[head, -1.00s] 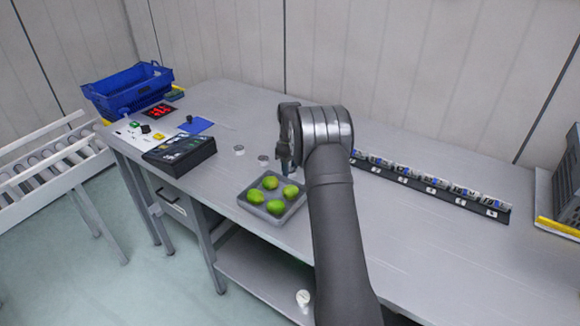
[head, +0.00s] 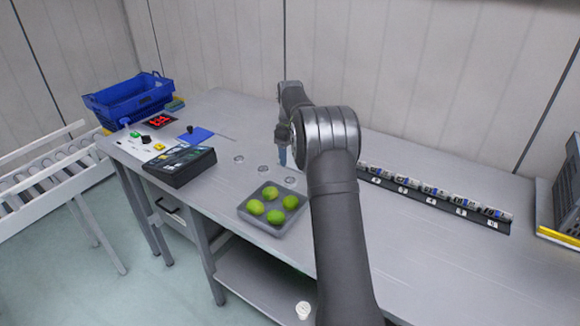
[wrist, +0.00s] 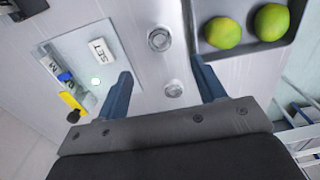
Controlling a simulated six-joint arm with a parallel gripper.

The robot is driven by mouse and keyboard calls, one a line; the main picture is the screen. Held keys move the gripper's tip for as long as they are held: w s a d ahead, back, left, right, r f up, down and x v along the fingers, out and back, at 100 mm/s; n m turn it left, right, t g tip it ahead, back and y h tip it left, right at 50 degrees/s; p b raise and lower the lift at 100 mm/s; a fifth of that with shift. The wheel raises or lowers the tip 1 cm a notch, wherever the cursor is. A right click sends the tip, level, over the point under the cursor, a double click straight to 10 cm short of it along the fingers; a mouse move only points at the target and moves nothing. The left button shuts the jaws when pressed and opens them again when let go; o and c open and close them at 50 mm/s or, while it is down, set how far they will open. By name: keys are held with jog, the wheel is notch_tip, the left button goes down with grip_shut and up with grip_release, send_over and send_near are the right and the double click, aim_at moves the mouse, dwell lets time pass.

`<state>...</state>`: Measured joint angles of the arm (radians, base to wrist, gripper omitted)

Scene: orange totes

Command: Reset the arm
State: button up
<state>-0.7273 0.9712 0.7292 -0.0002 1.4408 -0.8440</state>
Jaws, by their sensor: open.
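My gripper (head: 283,158) is open and empty above the grey workbench (head: 400,245), just beyond the tray and close to the round metal pieces. In the wrist view its two dark blue fingers (wrist: 162,88) are spread apart with nothing held between them. My arm comes up from the bottom of the head view and bends at the elbow, hiding part of the bench behind it. Round metal pieces lie on the bench: one on the left (head: 238,159), one in the middle (head: 262,169) and one on the right (head: 290,180).
A grey tray (head: 243,213) holds several green limes (head: 275,216). A black box (head: 180,167), a white panel (head: 140,141) and a blue bin (head: 128,98) stand left. A black rail (head: 425,199) of small labelled items runs along the right back. The bench's right front is clear.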

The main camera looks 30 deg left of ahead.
aim_at(290, 181)
notch_tip(290, 181, up, 2)
jog(key=shift+r, duration=0.1)
dwell(0.4)
notch_tip(290, 181, down, 13)
jog(key=shift+r, duration=2.45)
